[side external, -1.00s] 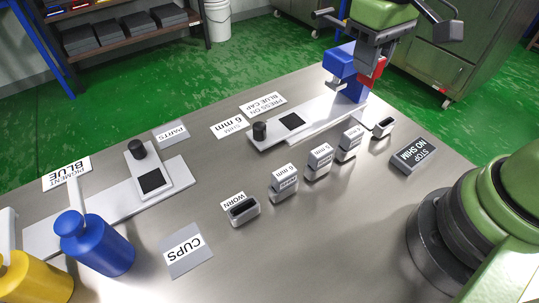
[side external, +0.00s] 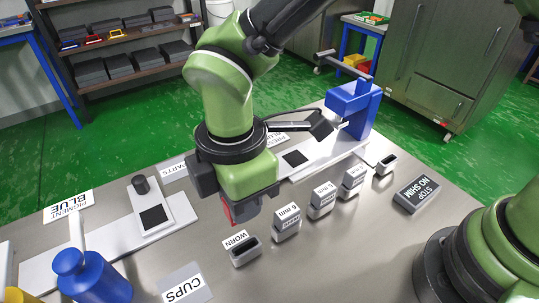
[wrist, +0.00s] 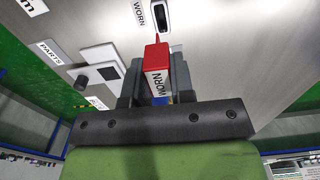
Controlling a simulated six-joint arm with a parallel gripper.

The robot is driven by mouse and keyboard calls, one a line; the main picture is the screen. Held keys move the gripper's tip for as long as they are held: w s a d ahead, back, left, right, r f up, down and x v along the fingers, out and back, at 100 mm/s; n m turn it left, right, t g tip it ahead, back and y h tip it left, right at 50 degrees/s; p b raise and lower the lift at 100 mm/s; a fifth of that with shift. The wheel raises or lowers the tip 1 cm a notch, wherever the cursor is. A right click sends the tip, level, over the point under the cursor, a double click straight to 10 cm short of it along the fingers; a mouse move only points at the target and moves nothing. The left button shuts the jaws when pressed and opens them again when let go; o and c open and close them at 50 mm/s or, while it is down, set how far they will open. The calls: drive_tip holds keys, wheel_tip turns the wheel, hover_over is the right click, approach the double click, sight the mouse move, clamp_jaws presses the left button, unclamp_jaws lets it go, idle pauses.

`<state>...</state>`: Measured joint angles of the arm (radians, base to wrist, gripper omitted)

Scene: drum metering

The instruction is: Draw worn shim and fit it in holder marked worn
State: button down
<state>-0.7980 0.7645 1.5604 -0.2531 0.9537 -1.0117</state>
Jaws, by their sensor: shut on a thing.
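My gripper (side external: 240,208) is shut on the worn shim (side external: 228,212), a red block. In the wrist view the shim (wrist: 156,56) sits between the two dark fingers of my gripper (wrist: 157,75) and carries a white WORN label. The holder marked worn (side external: 246,257) is a small grey block with a dark open slot and a WORN card behind it. The shim is above and slightly left of this holder in the side view, apart from it. The holder also shows in the wrist view (wrist: 163,22), beyond the shim's end, its slot empty.
Labelled holders, such as the 6 mm one (side external: 286,230), stand in a row to the right, with an open-slotted holder (side external: 386,164) at its end. A blue press (side external: 352,108) stands behind. A blue bottle (side external: 92,278) and CUPS card (side external: 184,287) are front left.

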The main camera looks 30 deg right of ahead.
drive_tip(key=shift+a, duration=0.15)
drive_tip(key=shift+f, duration=0.1)
drive_tip(key=shift+f, duration=2.85)
drive_tip(key=shift+f, duration=1.6)
drive_tip(key=c, duration=0.9)
unclamp_jaws()
wheel_tip(320, 180, up, 10)
drive_tip(key=shift+f, duration=0.1)
